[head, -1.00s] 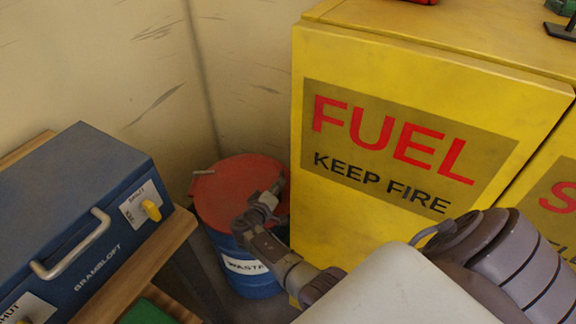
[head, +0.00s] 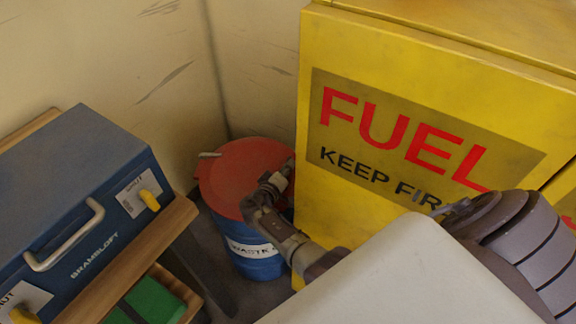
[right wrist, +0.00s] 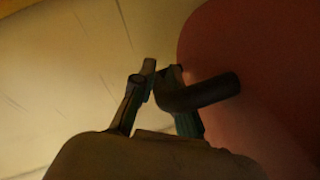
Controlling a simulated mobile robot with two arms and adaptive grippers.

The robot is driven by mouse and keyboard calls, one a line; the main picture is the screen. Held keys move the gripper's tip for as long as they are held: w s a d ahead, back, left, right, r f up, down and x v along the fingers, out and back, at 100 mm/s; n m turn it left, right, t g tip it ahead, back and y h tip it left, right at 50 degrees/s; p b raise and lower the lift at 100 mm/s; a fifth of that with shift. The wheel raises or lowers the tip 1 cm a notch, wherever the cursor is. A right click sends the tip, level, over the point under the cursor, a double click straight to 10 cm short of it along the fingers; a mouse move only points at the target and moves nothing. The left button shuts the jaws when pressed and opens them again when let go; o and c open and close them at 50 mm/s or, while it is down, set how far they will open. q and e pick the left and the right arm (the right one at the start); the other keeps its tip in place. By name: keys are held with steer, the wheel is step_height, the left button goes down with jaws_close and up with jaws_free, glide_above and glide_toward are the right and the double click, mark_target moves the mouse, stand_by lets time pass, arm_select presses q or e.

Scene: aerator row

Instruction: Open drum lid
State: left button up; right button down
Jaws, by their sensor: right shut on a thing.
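The blue drum (head: 250,262) with a white "WASTE" label stands in the corner between the wall and the yellow cabinet. Its red lid (head: 235,182) lies flat over the top, and a small grey bar (head: 209,155) sticks out at its back left edge. My right gripper (head: 285,172) is at the lid's right edge, close to the cabinet. In the right wrist view its fingers (right wrist: 164,78) are shut on a dark bent handle (right wrist: 210,92) beside the red lid (right wrist: 250,60). The handle is hidden behind the gripper in the head view. My left gripper is not in view.
The yellow cabinet (head: 345,205) marked "FUEL" stands close on the drum's right. A blue toolbox (head: 75,170) sits on a wooden bench (head: 150,255) at left, with a green item (head: 155,298) on a lower shelf. Bare wall is behind the drum.

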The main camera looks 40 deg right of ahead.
steer(key=shift+w+r, duration=0.1)
steer(key=shift+r, duration=0.3)
steer(key=w+a+r+n+h, duration=0.1)
steer(key=w+a+r+n, duration=0.1)
steer(key=r, duration=0.6)
steer(key=w+a+r+n+h+p, duration=0.1)
steer(key=w+a+r, duration=0.3)
steer(key=r, duration=0.4)
steer(key=shift+a+n, duration=0.25)
steer(key=shift+n, duration=0.55)
steer(key=c, duration=1.4)
jaws_free()
steer(key=shift+f, duration=0.1)
steer(key=shift+c, duration=0.2)
